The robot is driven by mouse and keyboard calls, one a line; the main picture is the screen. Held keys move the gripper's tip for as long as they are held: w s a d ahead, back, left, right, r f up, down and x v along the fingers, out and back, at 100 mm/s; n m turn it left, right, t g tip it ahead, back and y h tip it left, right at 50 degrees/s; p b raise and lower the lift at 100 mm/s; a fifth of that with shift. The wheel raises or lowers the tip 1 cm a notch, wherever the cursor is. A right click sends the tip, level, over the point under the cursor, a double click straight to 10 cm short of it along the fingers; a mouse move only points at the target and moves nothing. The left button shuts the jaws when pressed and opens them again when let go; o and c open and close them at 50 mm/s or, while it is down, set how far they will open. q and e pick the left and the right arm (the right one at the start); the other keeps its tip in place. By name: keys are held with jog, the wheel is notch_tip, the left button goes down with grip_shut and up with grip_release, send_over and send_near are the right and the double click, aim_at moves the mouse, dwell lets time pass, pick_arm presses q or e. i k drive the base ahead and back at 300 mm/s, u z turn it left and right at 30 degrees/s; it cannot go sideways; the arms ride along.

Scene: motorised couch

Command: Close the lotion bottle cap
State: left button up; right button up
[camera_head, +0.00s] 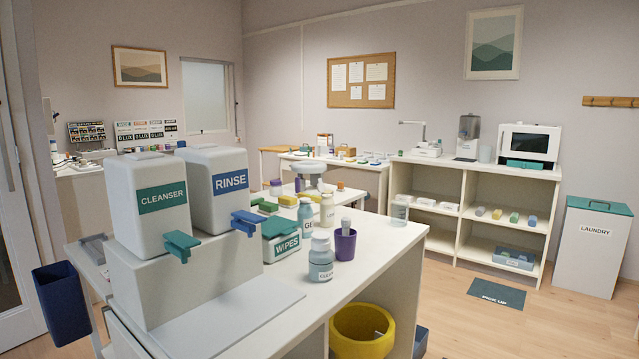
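No bottle carries a readable lotion label, so I cannot tell which one is the lotion bottle. A pale blue bottle (320,260) with a grey-white cap stands upright near the counter's edge; its label starts with "CLEA". Behind it stands a bottle labelled "GL" (305,218), partly hidden by the wipes box. A cream bottle (327,210) stands farther back. A clear bottle (399,212) stands at the counter's far right corner. Whether any cap is open is too small to tell. Neither of my grippers is in view.
Large cleanser (160,200) and rinse (219,188) dispensers fill the counter's left. A purple cup (345,244) and a wipes box (281,239) crowd the bottles. A yellow bin (362,329) sits below the counter (368,270).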

aim_at(321, 186)
jog(key=z, duration=1.05)
jog(key=i, duration=1.9)
jog(key=u, duration=0.4)
